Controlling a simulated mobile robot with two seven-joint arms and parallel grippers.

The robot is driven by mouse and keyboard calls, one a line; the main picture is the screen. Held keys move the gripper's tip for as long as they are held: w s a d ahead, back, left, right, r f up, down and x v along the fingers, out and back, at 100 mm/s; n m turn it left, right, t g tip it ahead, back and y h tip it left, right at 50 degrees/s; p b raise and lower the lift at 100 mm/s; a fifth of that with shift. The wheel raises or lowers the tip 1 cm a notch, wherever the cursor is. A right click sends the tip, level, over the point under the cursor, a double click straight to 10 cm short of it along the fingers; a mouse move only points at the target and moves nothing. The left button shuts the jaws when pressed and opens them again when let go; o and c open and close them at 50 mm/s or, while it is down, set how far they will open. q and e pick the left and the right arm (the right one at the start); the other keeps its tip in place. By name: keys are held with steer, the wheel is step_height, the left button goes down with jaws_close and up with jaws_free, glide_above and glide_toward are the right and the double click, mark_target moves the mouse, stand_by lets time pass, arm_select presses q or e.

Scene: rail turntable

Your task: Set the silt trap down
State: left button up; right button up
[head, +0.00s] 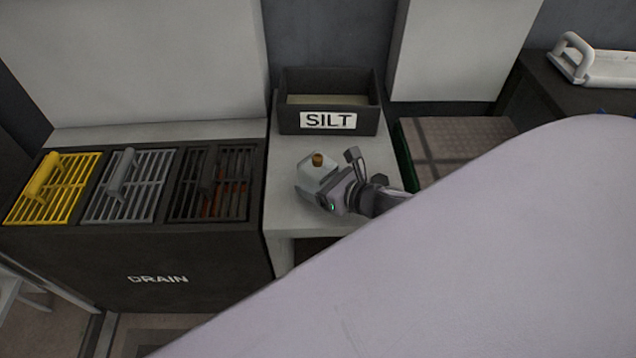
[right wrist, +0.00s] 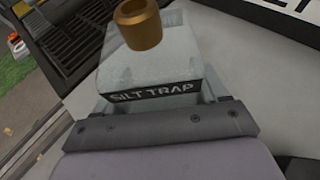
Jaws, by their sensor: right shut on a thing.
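The silt trap (head: 316,172) is a pale grey, box-like piece with a brass knob on top. It is at the right gripper, over the light grey bench top (head: 288,222) in front of the SILT bin. In the right wrist view the silt trap (right wrist: 155,72) shows its dark SILT TRAP label and the brass knob (right wrist: 138,22). My right gripper (head: 328,190) is shut on the silt trap. Whether the trap's underside touches the bench cannot be told. My left gripper is not in view.
A dark open bin labelled SILT (head: 328,122) stands at the back of the bench. To the left is the DRAIN unit (head: 160,280) with yellow (head: 55,187), grey (head: 125,187) and dark (head: 212,184) grates. A ribbed brown surface (head: 455,145) lies to the right. My own arm covers the lower right.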

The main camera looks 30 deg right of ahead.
steer(key=shift+f, duration=0.1)
steer(key=o, duration=1.3)
steer(key=shift+f, duration=0.2)
steer(key=shift+r, duration=0.2)
steer(key=p+v, duration=0.2)
steer(key=v, duration=1)
